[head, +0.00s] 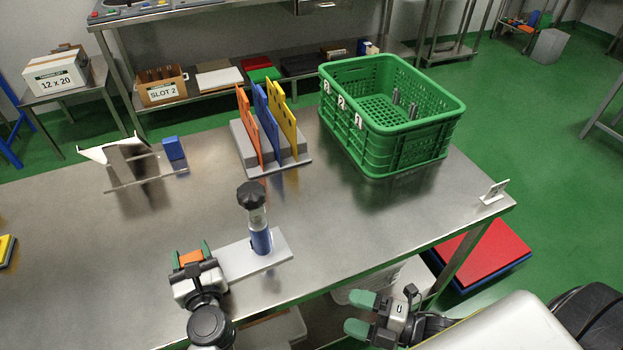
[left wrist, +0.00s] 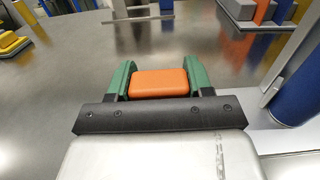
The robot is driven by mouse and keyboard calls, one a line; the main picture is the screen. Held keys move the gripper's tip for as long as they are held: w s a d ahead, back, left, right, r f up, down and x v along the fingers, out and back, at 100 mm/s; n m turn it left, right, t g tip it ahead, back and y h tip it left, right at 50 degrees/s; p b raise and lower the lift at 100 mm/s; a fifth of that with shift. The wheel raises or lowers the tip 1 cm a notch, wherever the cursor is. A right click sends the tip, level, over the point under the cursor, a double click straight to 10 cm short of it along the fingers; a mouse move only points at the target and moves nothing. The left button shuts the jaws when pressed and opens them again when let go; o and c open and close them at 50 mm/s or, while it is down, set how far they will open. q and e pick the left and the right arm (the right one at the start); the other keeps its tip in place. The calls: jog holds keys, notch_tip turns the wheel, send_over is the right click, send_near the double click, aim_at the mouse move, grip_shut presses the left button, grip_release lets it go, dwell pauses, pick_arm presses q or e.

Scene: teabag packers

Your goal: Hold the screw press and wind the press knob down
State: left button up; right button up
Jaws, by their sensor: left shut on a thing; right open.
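The screw press stands upright near the table's front edge. It has a black lobed knob (head: 251,195), a blue column (head: 261,240) and a pale flat base plate (head: 272,255). An orange block (head: 190,259) is at the left end of the plate. My left gripper (head: 190,252) is shut on this block, with its green fingers on either side; the left wrist view also shows the orange block (left wrist: 160,83) between them. The blue column (left wrist: 298,95) is at the right there. My right gripper (head: 352,314) is open and empty, beyond the table's front edge, right of and apart from the press.
A rack with orange, blue and yellow boards (head: 266,125) stands behind the press. A green crate (head: 393,150) is at the back right. A stand with a blue block (head: 173,149) is at the back left. A small white card holder (head: 494,192) is at the right corner.

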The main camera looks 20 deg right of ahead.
jog(key=w+a+r+n+g+y, duration=0.2)
jog(key=w+a+r+n+y, duration=0.15)
jog(key=a+r+n, duration=0.45)
jog(key=n+g+y, duration=0.2)
jog(key=n+g, duration=0.5)
jog(key=n, duration=1.4)
send_near(249, 191)
jog(key=a, duration=0.3)
jog(key=w+a, duration=0.1)
jog(key=a, duration=0.6)
jog(key=shift+w+f, duration=0.25)
jog(key=shift+w, duration=0.1)
jog(key=c, duration=0.9)
jog(key=shift+s, duration=0.1)
jog(key=shift+c, duration=0.2)
